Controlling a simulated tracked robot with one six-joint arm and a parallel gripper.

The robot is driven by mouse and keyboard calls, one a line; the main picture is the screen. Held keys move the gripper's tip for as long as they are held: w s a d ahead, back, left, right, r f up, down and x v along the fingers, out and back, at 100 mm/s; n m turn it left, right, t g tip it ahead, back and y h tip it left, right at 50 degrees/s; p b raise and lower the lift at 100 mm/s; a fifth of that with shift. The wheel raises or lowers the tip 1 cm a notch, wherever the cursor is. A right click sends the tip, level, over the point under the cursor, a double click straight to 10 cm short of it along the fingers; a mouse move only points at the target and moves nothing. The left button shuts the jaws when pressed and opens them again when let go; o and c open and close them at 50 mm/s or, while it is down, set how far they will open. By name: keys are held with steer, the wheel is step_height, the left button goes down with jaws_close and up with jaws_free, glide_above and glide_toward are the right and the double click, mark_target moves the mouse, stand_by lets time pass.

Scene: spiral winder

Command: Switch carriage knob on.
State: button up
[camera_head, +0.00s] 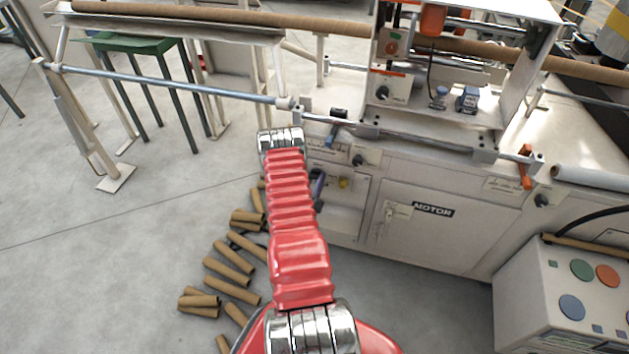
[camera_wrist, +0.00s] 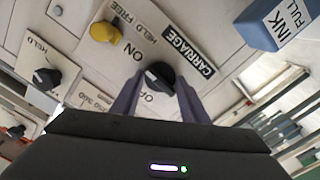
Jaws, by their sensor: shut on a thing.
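The black carriage knob (camera_wrist: 160,77) is in the middle of the wrist view, on a white plate marked CARRIAGE, with ON and a partly hidden OFF beside it. A pale mark shows on the knob's left side; I cannot tell exactly which label it points to. My gripper (camera_wrist: 159,84) has its two purple fingers on either side of the knob, shut on it. In the head view, the gripper (camera_head: 317,186) is at the cabinet front, partly behind my red arm, and the carriage knob is hidden.
A yellow knob (camera_wrist: 105,32) sits close to the carriage knob; a black HELD knob (camera_wrist: 46,77) is farther left. A blue INK FULL container (camera_wrist: 279,22) is at upper right. In the head view, cardboard tubes (camera_head: 229,262) lie on the floor and a control box (camera_head: 525,290) stands at right.

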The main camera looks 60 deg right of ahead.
steer(key=shift+o, duration=0.9)
steer(key=m, duration=0.3)
steer(key=shift+a+f, duration=0.2)
steer(key=shift+a, duration=0.1)
steer(key=shift+w+d+r+m, duration=0.1)
steer(key=shift+m, duration=1.7)
steer(key=o, duration=1)
steer(key=shift+o, duration=0.2)
steer(key=s+a, duration=0.2)
steer(key=a, duration=1.1)
steer(key=shift+s+a, duration=0.15)
steer(key=shift+a, duration=0.15)
